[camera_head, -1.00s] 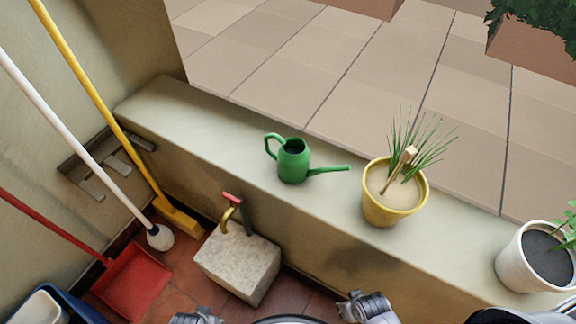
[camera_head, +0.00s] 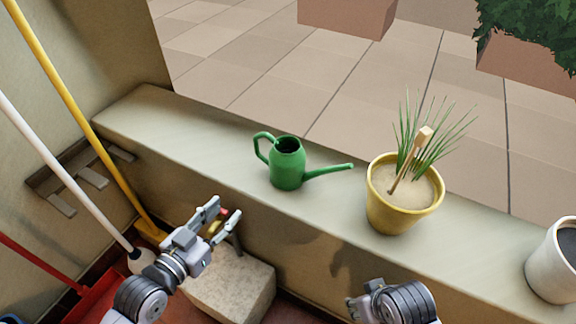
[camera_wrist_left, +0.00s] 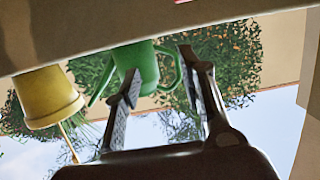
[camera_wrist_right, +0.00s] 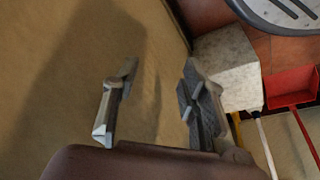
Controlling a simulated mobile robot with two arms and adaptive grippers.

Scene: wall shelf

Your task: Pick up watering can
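The green watering can (camera_head: 287,165) stands upright on the ledge (camera_head: 215,138), its loop handle to the left and its spout to the right. My left gripper (camera_head: 216,221) is open and empty, below and left of the can, in front of the ledge. In the left wrist view the can (camera_wrist_left: 142,66) appears upside down beyond the open fingers (camera_wrist_left: 160,75), with a gap between. My right gripper is low at the bottom of the head view, its fingers mostly hidden there. In the right wrist view its fingers (camera_wrist_right: 155,95) are apart with nothing between them.
A yellow pot with a spiky plant (camera_head: 398,207) stands right of the can, near its spout. A white pot (camera_head: 553,262) is further right. A stone block (camera_head: 232,288) sits below the ledge. A yellow-handled broom (camera_head: 72,100) and a white-handled tool (camera_head: 65,175) lean at left.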

